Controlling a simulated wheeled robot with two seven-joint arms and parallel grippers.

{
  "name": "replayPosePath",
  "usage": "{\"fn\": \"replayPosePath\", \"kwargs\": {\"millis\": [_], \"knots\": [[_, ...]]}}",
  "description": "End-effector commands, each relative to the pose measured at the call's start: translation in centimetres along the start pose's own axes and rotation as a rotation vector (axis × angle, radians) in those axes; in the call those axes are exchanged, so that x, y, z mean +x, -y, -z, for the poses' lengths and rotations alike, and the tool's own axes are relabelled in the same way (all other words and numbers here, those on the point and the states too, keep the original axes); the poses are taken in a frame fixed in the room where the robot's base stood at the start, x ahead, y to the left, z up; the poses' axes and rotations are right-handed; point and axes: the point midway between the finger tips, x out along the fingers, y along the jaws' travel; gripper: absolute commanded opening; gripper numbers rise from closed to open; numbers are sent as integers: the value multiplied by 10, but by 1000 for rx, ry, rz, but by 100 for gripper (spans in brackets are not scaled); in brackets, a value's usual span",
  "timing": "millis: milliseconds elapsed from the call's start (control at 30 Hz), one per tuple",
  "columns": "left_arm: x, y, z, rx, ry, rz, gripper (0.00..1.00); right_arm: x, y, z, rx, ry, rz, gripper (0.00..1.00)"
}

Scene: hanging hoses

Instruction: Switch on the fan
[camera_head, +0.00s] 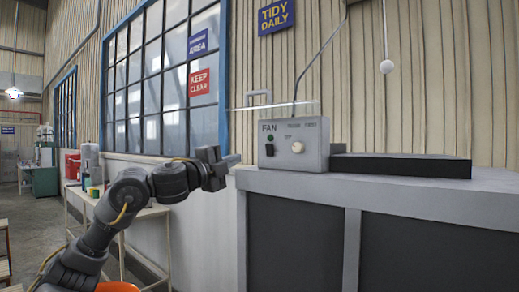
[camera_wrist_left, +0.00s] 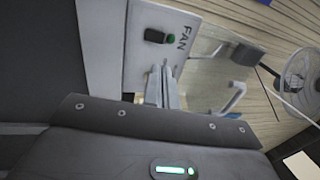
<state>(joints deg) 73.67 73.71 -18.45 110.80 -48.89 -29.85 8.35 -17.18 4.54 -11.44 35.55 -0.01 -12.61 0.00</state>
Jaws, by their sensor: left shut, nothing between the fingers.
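A grey control box (camera_head: 305,158) labelled FAN stands on the counter. On its front are a black switch (camera_head: 269,150), a dark green lamp (camera_head: 270,137) above it, and a pale round knob (camera_head: 298,147) to the right. My left gripper (camera_head: 236,160) is shut and empty, left of the box and apart from it. In the left wrist view its closed fingertips (camera_wrist_left: 165,72) point at the FAN panel (camera_wrist_left: 185,18), below the switch (camera_wrist_left: 154,35) and green lamp (camera_wrist_left: 171,38). A round caged thing (camera_wrist_left: 300,80), possibly the fan, shows at the right there. My right gripper is not in view.
The grey counter (camera_head: 400,190) carries a flat black slab (camera_head: 400,165) right of the box. A clear panel (camera_head: 285,108) is above the box's left part. A white ball (camera_head: 386,66) hangs on a cord. A side table (camera_head: 140,213) stands behind my left arm.

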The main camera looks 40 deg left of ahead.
Motion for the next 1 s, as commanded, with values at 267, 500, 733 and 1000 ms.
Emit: {"fn": "replayPosePath", "kwargs": {"millis": [267, 500, 733, 1000], "knots": [[-6, 11, -7, 6, 6, 8, 0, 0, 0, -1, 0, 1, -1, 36], [-2, 12, -7, 4, 5, 9, 0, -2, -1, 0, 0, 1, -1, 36], [31, 15, -6, 0, 3, 7, 0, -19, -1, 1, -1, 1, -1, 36], [88, 16, -7, 0, 5, 7, 0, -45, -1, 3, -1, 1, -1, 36]]}}
